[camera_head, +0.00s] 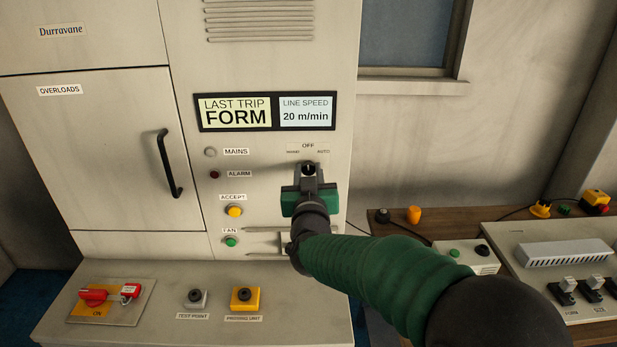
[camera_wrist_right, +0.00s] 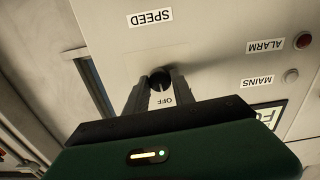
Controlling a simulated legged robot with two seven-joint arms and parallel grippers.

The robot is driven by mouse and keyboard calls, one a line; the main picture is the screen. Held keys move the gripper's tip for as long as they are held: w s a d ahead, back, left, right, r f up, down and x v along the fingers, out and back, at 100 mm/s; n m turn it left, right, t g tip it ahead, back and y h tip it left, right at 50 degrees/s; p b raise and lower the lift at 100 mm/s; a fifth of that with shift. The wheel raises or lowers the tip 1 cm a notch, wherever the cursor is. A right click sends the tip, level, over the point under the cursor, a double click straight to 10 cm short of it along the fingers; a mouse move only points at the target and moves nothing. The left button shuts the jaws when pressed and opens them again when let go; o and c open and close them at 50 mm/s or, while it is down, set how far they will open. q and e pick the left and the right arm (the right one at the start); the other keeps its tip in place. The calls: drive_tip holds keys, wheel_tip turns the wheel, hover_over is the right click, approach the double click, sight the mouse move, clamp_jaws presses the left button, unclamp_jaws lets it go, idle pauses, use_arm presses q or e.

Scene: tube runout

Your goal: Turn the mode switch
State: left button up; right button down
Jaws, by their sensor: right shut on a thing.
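The mode switch is a small black knob (camera_head: 309,168) on the cabinet front, under the OFF label and between the HAND and AUTO labels. My right gripper (camera_head: 309,173) is at the knob, with its fingers shut on it. In the right wrist view the dark knob (camera_wrist_right: 160,80) shows between the two fingertips of the right gripper (camera_wrist_right: 157,88), next to the OFF label. The gripper hides most of the knob, so its pointing direction cannot be told. My left gripper is not in view.
The MAINS lamp (camera_head: 211,152), ALARM lamp (camera_head: 214,174), yellow ACCEPT button (camera_head: 234,211) and green FAN button (camera_head: 231,241) are left of my gripper. The display panel (camera_head: 265,112) is above. A wooden bench (camera_head: 390,228) with equipment stands at the right.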

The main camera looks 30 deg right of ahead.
drive_tip(key=m+b, duration=0.1)
drive_tip(key=m, duration=0.1)
drive_tip(key=m+b, duration=0.2)
drive_tip(key=m, duration=0.1)
drive_tip(key=shift+f+b, duration=0.3)
drive_tip(key=shift+f, duration=0.1)
drive_tip(key=m+b, duration=0.2)
drive_tip(key=m, duration=0.2)
drive_tip(key=shift+r+m+b, duration=0.1)
drive_tip(key=shift+m+b, duration=0.5)
drive_tip(key=shift+m, duration=0.1)
drive_tip(key=c, duration=1.3)
unclamp_jaws()
drive_tip(key=shift+c, duration=0.2)
drive_tip(key=shift+o, duration=1.4)
drive_tip(key=shift+w, duration=0.2)
drive_tip(key=shift+s+r, duration=0.1)
